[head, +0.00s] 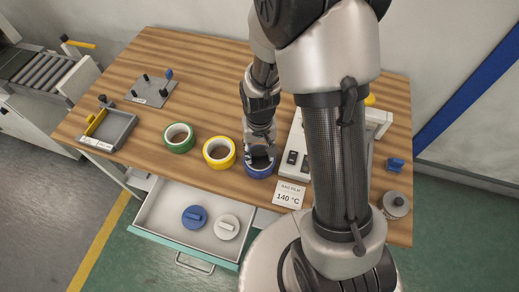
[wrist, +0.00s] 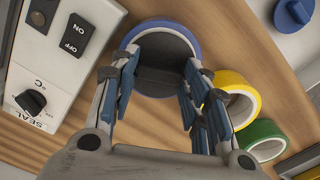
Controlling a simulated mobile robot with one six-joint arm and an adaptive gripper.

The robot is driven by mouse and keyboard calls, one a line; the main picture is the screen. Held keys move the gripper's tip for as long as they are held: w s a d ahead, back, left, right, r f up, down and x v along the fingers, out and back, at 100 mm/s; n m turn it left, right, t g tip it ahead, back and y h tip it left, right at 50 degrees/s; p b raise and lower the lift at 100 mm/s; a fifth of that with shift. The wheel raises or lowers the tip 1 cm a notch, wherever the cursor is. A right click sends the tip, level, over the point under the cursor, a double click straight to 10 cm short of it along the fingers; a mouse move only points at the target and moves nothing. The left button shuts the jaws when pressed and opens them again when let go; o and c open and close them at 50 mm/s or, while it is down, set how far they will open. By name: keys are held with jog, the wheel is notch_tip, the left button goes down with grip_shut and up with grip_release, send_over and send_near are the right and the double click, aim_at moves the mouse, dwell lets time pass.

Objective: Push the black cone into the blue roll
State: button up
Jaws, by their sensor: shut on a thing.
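The blue roll (head: 258,174) stands on the wooden table near its front edge, right of the yellow roll. My gripper (head: 259,150) is directly above it, pointing down. In the wrist view the black cone (wrist: 158,48) is between my gripper's fingers (wrist: 160,72), which are shut on it. The blue roll's rim (wrist: 196,44) shows around the cone's dark face. The cone appears at or in the roll's opening; how deep it sits I cannot tell. The fingers hide part of both.
The yellow roll (head: 219,153) and green roll (head: 178,138) stand to the left. A white sealing machine (head: 291,140) is close on the right, with a 140 °C sign (head: 289,195) in front. An open drawer (head: 163,214) below holds a blue and a white lid.

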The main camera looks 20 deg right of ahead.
aim_at(259, 153)
jog(key=o, duration=1)
jog(key=shift+o, duration=0.4)
jog(key=shift+o, duration=0.7)
jog(key=shift+r, duration=0.15)
jog(key=shift+r+p, duration=2.9)
jog(key=shift+r, duration=0.55)
